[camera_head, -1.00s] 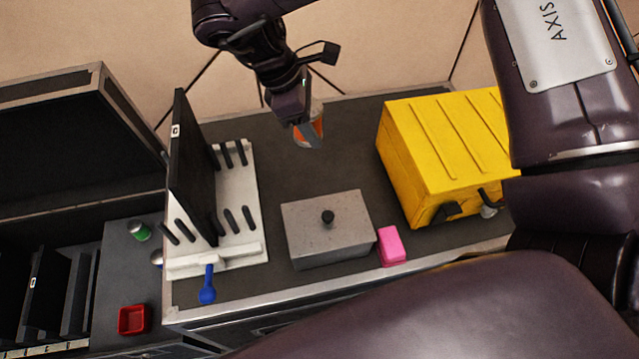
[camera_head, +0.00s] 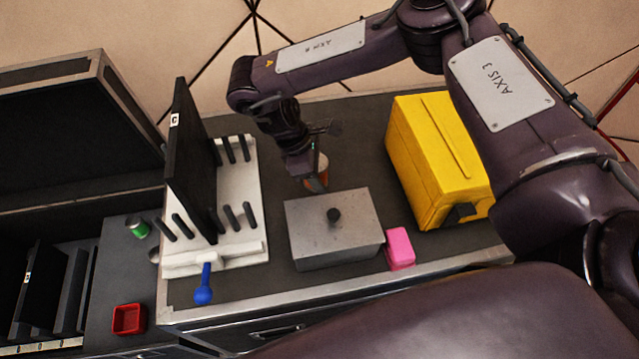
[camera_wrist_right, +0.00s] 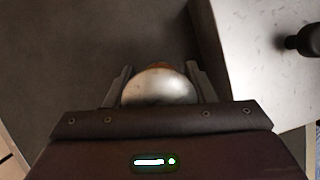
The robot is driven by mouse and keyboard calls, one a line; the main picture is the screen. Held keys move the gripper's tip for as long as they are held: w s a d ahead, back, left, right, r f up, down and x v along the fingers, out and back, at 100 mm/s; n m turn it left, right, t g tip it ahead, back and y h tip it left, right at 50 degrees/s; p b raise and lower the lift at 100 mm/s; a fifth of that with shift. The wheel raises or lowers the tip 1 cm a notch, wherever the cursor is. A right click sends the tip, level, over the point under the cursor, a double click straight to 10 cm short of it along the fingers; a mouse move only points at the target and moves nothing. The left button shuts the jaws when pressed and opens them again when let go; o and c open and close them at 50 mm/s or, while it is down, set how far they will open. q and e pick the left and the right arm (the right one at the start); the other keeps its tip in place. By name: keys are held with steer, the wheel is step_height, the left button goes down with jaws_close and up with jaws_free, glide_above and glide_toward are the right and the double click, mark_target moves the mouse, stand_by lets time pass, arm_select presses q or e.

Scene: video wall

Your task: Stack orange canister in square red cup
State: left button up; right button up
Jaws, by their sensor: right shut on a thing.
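The orange canister (camera_head: 317,176) is held by my right gripper (camera_head: 312,180) behind the grey box in the head view. In the right wrist view, the canister's pale metallic end (camera_wrist_right: 158,87) sits between the two fingers of my right gripper (camera_wrist_right: 158,80), with a strip of orange behind it. The gripper hides part of the canister in the head view. The square red cup (camera_head: 129,319) stands at the lower left, on the dark surface left of the main table, well apart from the gripper. It looks empty. My left gripper is not in view.
A grey box with a black knob (camera_head: 335,232) stands just in front of the right gripper. A white rack (camera_head: 238,185) holds an upright black panel (camera_head: 190,165). A yellow case (camera_head: 435,160), pink block (camera_head: 400,248), blue tool (camera_head: 204,290) and green can (camera_head: 139,228) are around.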

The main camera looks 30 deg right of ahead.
steer(key=shift+f+b, duration=0.4)
steer(key=shift+f, duration=1.6)
steer(key=o, duration=1.1)
steer(key=shift+f, duration=0.1)
steer(key=shift+c, duration=0.2)
